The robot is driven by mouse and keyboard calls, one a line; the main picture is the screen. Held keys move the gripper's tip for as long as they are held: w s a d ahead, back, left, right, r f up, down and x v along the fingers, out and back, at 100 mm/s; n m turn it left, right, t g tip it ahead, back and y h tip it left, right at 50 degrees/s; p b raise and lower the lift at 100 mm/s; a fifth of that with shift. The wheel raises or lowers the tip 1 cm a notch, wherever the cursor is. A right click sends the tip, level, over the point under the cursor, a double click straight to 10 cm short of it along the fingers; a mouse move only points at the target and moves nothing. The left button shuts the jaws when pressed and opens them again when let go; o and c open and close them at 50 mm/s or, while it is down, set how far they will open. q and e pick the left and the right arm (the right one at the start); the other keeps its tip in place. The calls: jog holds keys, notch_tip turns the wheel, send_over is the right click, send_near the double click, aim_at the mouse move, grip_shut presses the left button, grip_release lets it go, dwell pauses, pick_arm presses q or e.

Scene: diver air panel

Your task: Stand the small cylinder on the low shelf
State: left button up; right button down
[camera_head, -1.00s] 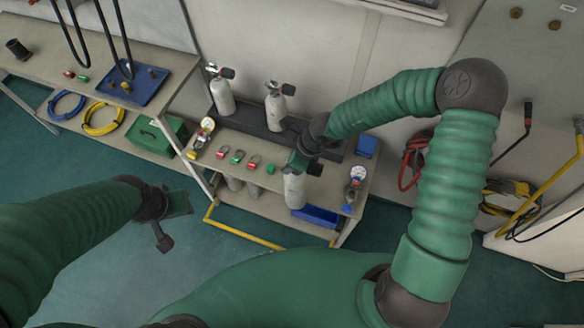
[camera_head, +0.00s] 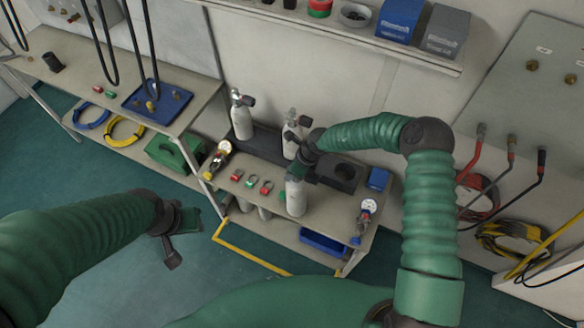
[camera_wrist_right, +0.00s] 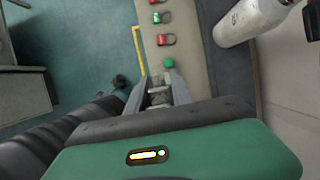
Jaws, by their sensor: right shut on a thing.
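The small cylinder (camera_head: 296,198) is pale grey and hangs about upright below my right gripper (camera_head: 300,172), which is shut on it. In the head view it overlaps the bench's front part; its height above it is hard to tell. In the right wrist view my right gripper (camera_wrist_right: 162,92) points along the bench edge, and the cylinder is mostly hidden. The low shelf (camera_head: 284,237) lies under the bench, with grey cylinders (camera_head: 241,206) at its left and a blue bin (camera_head: 324,244) at its right. My left gripper (camera_head: 182,228) is over the floor, its jaws unclear.
Two larger cylinders (camera_head: 242,118) stand in a black rack (camera_head: 264,147) behind. Red and green padlocks (camera_head: 252,181) and gauges (camera_head: 367,208) lie along the bench top. A yellow rail (camera_head: 250,253) runs low in front. The floor at front left is clear.

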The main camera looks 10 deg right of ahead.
jog(key=c, duration=1.3)
grip_release()
jog(key=shift+s+d, duration=0.1)
jog(key=shift+c, duration=0.2)
jog(key=shift+o, duration=1.1)
jog(key=shift+r, duration=0.1)
